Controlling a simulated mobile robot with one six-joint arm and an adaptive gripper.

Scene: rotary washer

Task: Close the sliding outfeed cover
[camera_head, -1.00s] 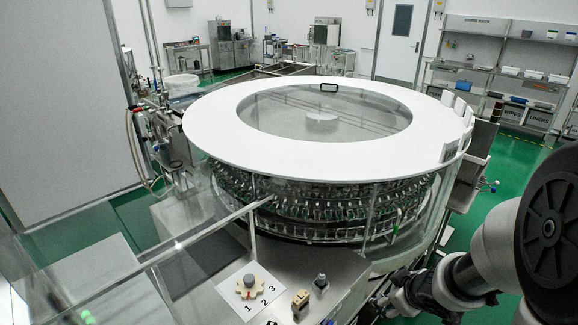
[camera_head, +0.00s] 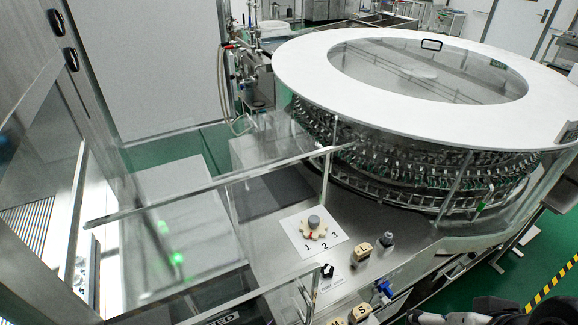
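Clear panels with a long metal rail (camera_head: 225,188) stand over the front left of the washer, beside a bare grey deck. The rail runs from the left up to a thin post near the drum. The sliding outfeed cover seems to be among these see-through panels, but I cannot tell exactly which panel it is or how far it is open. Part of my dark arm end (camera_head: 485,309) shows at the bottom right edge, cut off by the frame. It is well apart from the panels. Its fingers cannot be made out.
The round washer with a white ring lid (camera_head: 300,62) fills the upper right. A numbered knob (camera_head: 314,228) and several lettered blocks, one being an L block (camera_head: 361,250), sit on the steel front deck. Green lights (camera_head: 177,258) show at lower left. Yellow-black tape (camera_head: 553,283) marks the floor.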

